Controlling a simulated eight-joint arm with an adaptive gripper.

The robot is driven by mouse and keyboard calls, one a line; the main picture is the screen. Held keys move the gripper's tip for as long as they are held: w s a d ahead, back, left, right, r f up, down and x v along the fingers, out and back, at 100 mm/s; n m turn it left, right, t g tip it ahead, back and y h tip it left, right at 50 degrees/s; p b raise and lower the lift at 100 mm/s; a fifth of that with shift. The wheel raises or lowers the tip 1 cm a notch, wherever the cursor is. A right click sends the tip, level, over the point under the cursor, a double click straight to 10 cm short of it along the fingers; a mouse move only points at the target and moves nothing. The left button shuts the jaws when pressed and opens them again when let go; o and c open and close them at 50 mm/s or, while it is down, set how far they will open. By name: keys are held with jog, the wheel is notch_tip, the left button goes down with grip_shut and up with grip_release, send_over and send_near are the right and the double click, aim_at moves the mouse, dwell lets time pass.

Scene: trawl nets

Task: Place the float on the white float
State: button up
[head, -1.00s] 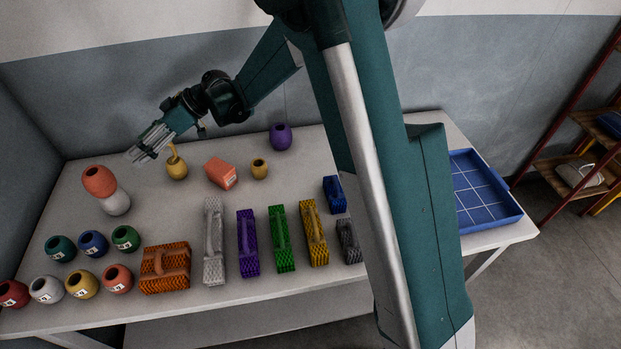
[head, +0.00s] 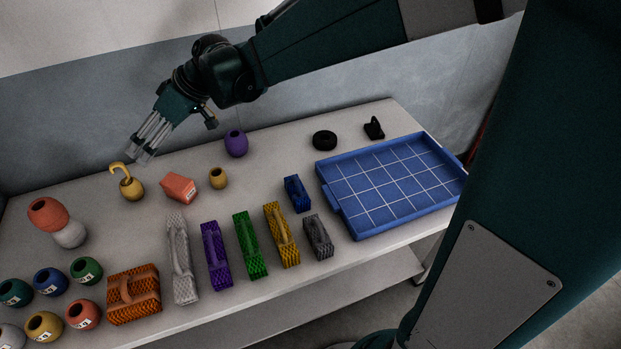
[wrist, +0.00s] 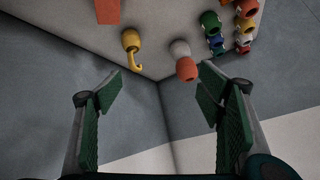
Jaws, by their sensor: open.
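An orange-red float (head: 48,213) sits on the white float (head: 70,235) at the left of the table, overlapping its upper left in the head view. In the wrist view the orange-red float (wrist: 187,70) and white float (wrist: 180,48) also overlap, beyond and between the fingers. The contact between them is hidden. My gripper (head: 143,150) is open and empty, raised at the back of the table, right of and apart from both floats. In the wrist view its fingers (wrist: 160,93) are spread wide with nothing between them.
A yellow float with a hook (head: 131,186) stands near below my gripper. An orange-red block (head: 179,187), small yellow float (head: 218,178) and purple float (head: 236,143) are to its right. Several floats and net bundles fill the front. A blue tray (head: 330,202) is at the right.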

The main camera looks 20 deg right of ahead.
jog(key=s+d+m+t+h, duration=0.1)
jog(key=s+d+m+h, duration=0.1)
jog(key=s+d, duration=0.6)
jog(key=s+d+f+m+t+h, duration=0.1)
jog(key=s+d+m+t+h, duration=0.1)
jog(key=s+d+m, duration=0.3)
jog(key=s+d+f+m+t+h, duration=0.1)
jog(key=s+d+m+h, duration=0.2)
jog(key=s+d, duration=1)
jog(key=d+h, duration=0.1)
jog(key=d, duration=0.8)
jog(key=shift+d+m+t, duration=0.3)
jog(key=shift+m, duration=0.1)
